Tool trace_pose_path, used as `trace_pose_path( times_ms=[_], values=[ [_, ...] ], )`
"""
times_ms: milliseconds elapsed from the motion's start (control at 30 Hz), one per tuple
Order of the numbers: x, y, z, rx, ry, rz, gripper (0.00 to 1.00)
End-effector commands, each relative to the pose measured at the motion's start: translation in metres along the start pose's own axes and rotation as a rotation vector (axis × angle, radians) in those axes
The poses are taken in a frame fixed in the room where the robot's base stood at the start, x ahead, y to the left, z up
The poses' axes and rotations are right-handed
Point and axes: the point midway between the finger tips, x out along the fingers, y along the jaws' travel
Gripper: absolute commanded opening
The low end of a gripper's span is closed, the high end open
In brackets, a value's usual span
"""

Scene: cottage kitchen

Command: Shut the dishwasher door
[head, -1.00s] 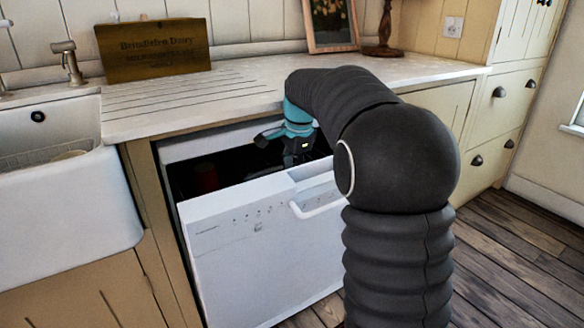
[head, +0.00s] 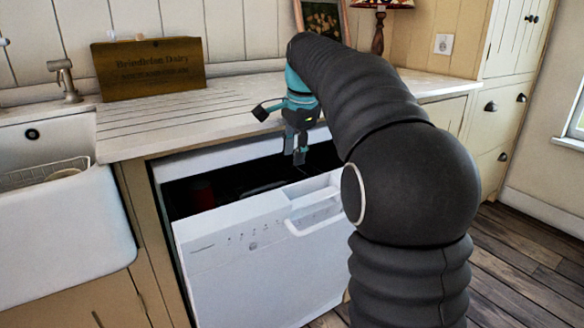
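The white dishwasher door (head: 262,262) is partly open under the counter. It leans outward, with a dark gap at its top. Its control panel (head: 230,240) faces me, and a white handle (head: 318,222) sits at the upper right of the front. My gripper (head: 295,157) points down over the gap, just behind the door's top edge. Two dark fingers show with a narrow space between them, and nothing is seen held. I cannot tell whether the fingertips touch the door. My arm hides the right side of the door.
The counter (head: 200,120) runs above the dishwasher, and its front edge is close to my gripper. A white sink (head: 65,225) is at the left. A red item (head: 202,194) shows inside the dishwasher. Wooden floor (head: 525,262) is free at the right.

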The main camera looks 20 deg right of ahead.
Motion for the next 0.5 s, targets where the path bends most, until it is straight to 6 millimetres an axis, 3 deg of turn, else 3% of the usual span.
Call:
trace_pose_path(
  times_ms=[200, 500],
  values=[
    [-0.018, 0.000, -0.001, 0.001, 0.000, 0.000, 0.36],
    [-0.021, 0.000, -0.001, 0.001, 0.000, 0.001, 0.36]
  ],
)
